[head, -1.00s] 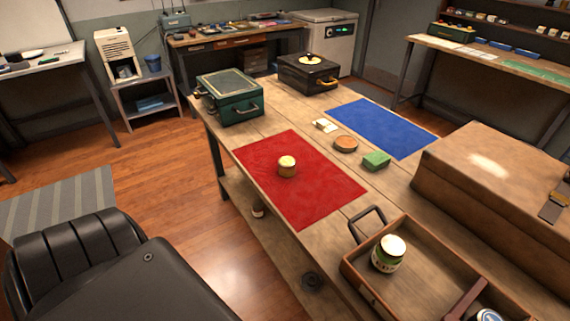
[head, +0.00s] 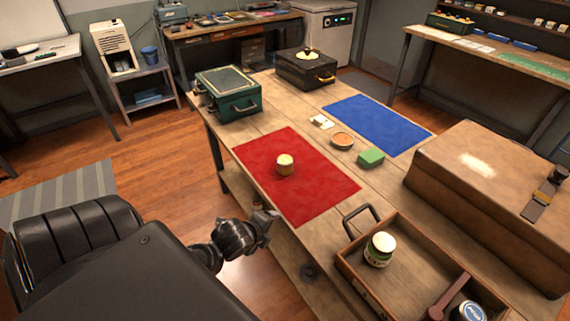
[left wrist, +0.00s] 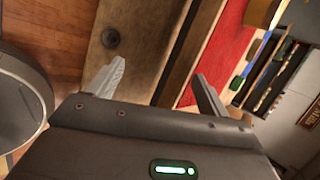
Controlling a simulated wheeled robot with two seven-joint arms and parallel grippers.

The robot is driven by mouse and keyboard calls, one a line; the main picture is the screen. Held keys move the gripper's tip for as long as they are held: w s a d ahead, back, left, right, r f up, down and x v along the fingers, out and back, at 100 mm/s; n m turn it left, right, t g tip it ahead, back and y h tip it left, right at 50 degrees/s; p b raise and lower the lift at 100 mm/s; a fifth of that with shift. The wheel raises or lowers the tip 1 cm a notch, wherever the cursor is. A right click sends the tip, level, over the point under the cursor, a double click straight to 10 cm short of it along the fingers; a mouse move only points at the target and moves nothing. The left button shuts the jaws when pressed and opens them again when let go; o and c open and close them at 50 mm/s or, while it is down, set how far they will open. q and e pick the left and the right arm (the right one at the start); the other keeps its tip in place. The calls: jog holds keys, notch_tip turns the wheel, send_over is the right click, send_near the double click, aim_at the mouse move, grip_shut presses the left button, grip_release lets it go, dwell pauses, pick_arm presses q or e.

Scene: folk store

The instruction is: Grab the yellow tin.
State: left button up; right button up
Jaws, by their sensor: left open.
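The yellow tin (head: 285,165), a small round can with a pale lid, stands upright on the red mat (head: 318,190) on the workbench. A yellow shape at the top edge of the left wrist view (left wrist: 262,12), beside the red mat (left wrist: 222,50), looks like this tin, partly cut off. My left gripper (head: 268,218) is at the near-left edge of the bench, below the tin and apart from it. Its two fingers are spread and empty in the left wrist view (left wrist: 158,85). My right gripper is in neither view.
A wooden tray (head: 352,272) holds a green-labelled jar (head: 380,249) and a blue-topped can (head: 467,312). Bare wood surrounds the red mat.

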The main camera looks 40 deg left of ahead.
pick_arm(q)
jog(key=w+a+r+m+t, duration=0.3)
jog(key=w+a+r+m, duration=0.3)
jog(key=m, duration=0.3)
jog(key=m+t+y, duration=0.1)
jog(key=m+t, duration=0.1)
jog(key=m, duration=0.5)
send_near(285, 160)
jog(key=w, duration=0.1)
jog(key=w+a+p, duration=0.1)
jog(key=shift+w+a+f, duration=0.15)
jog(key=shift+w+f, duration=0.05)
jog(key=shift+w, duration=0.2)
jog(key=shift+w+f, duration=0.25)
jog(key=shift+w, duration=0.2)
jog(key=p+x, duration=0.1)
jog(key=x, duration=0.3)
jog(key=shift+f, duration=0.15)
jog(key=shift+w+f, duration=0.3)
jog(key=shift+w, duration=0.2)
jog(key=shift+c, duration=0.5)
jog(key=c, duration=1)
